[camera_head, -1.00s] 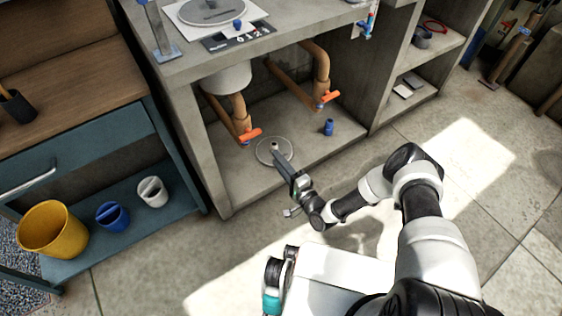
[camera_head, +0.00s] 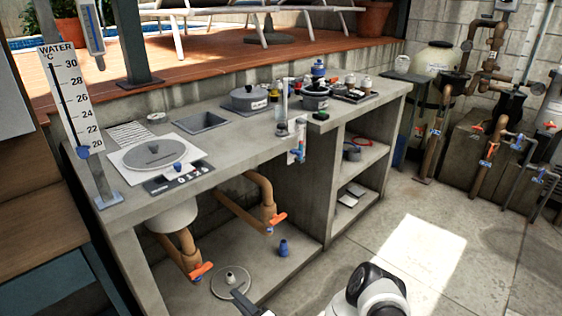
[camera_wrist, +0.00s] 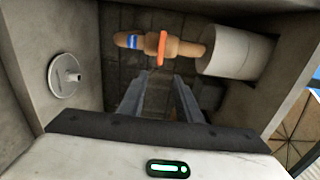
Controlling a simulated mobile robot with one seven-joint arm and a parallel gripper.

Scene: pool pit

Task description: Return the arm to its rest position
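My arm (camera_head: 372,293) shows at the bottom edge of the head view, with most of it cut off. Part of my gripper (camera_head: 243,303) shows there too, low at the front of the compartment under the concrete counter, near a pale round disc with a stub (camera_head: 218,287). In the wrist view the two fingers of my gripper (camera_wrist: 158,98) stand apart with nothing seen between them. An orange-handled valve on a brown pipe (camera_wrist: 162,48) lies beyond the fingertips. The disc is at the left (camera_wrist: 58,90), apart from the fingers.
The concrete counter (camera_head: 235,135) overhangs the compartment, with its side walls close by. Pipes with orange valve handles (camera_head: 202,271) hang inside, and a small blue piece (camera_head: 283,247) stands on its floor. The paved floor (camera_head: 440,265) at the right is open.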

